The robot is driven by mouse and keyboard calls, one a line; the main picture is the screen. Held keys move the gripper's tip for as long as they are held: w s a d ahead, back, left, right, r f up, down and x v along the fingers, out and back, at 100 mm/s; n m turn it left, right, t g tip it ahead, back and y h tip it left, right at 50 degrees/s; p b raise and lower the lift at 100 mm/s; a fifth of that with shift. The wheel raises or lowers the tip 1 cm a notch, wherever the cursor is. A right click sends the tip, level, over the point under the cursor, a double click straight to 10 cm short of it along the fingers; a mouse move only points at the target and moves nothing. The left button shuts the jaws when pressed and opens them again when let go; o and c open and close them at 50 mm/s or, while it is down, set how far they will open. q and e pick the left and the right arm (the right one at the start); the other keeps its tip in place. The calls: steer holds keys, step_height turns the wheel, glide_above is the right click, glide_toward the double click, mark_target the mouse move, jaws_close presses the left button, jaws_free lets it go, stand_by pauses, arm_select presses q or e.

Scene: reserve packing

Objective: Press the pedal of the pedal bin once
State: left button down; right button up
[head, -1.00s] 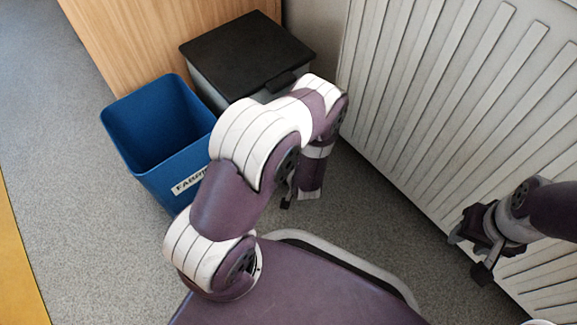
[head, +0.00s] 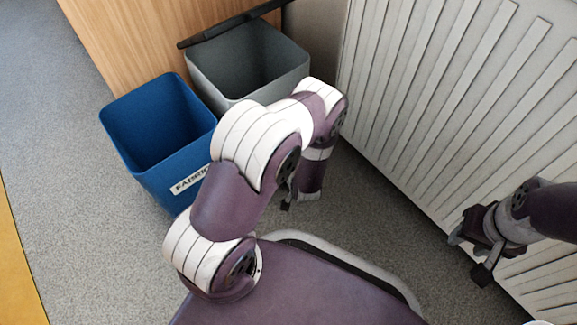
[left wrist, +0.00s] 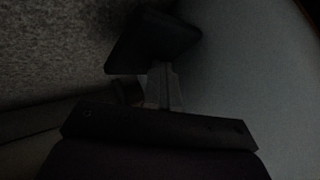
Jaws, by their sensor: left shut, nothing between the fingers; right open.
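The grey pedal bin (head: 290,68) stands against the wooden panel, and its dark lid (head: 230,24) is raised at the back, showing the empty-looking inside. In the left wrist view a dark block, which looks like the pedal (left wrist: 152,38), lies just beyond my left gripper (left wrist: 160,78). That gripper is shut and empty, at or very near the pedal; the dark picture does not show contact clearly. In the head view my left arm hides the pedal. My right gripper (head: 468,256) is open and empty in front of the radiator.
A blue open bin (head: 165,165) with a partly hidden label stands left of the pedal bin. A white ribbed radiator (head: 440,110) fills the right side. Grey floor (head: 75,130) is clear at the left, and a yellow edge runs along the far left.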

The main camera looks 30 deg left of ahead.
arm_select(q)
steer(key=shift+s+f, duration=0.15)
steer(key=shift+f, duration=0.5)
stand_by(0.4)
steer(key=shift+r+p, duration=1.6)
steer(key=shift+r, duration=0.2)
step_height(320, 180, up, 5)
steer(key=p, duration=0.5)
